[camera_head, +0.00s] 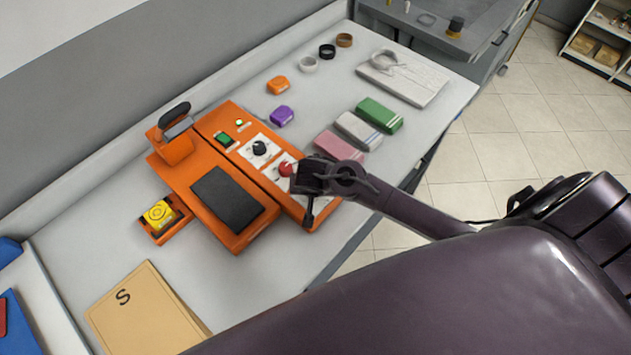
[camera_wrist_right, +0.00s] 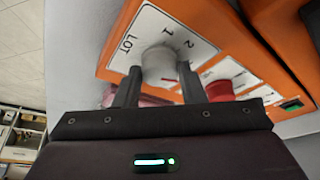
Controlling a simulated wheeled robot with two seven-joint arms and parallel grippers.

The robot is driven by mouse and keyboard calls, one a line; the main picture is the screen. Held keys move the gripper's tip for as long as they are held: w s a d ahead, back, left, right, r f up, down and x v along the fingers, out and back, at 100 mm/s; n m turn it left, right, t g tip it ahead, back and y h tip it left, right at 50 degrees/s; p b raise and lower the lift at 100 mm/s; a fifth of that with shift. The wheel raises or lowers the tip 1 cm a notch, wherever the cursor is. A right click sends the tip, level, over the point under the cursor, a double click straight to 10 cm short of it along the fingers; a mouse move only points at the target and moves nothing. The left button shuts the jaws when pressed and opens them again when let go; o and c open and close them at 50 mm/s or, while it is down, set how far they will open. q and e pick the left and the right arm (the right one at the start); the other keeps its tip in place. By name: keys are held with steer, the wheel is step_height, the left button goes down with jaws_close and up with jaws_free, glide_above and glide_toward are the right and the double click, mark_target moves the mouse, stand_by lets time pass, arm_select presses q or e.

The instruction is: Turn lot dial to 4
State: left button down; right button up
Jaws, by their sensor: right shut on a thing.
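The lot dial (camera_wrist_right: 158,62) is a pale grey round knob on a white plate marked LOT, on the orange machine's panel (camera_head: 222,126). My right gripper (camera_wrist_right: 160,84) is shut on the dial, one finger on each side of it in the wrist view. The numbers 1 and 2 show on the plate; the others are hidden, and the dial's setting is not readable. In the head view my right gripper (camera_head: 312,188) covers the lot dial at the panel's near end. My left gripper is not in view.
A red dial (camera_head: 286,169) sits close beside the gripper, with a black dial (camera_head: 260,148) further along. Pink (camera_head: 338,146), white (camera_head: 358,130) and green (camera_head: 379,115) blocks lie just beyond on the counter. A tan folder (camera_head: 145,315) lies at the front left.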

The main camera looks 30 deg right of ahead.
steer(key=m+h, duration=0.1)
steer(key=m, duration=0.2)
steer(key=shift+w+a+m+g, duration=0.1)
steer(key=shift+w+m+g, duration=0.05)
steer(key=shift+m+g, duration=0.2)
steer(key=shift+w+r+m+g+h, duration=0.1)
steer(key=shift+m+g+h, duration=0.5)
steer(key=shift+m, duration=1.25)
steer(key=o, duration=1)
steer(key=shift+g, duration=0.25)
steer(key=shift+a+r, duration=0.2)
steer(key=shift+r, duration=0.25)
steer(key=b+v, duration=0.2)
steer(key=v, duration=0.4)
steer(key=shift+r, duration=0.35)
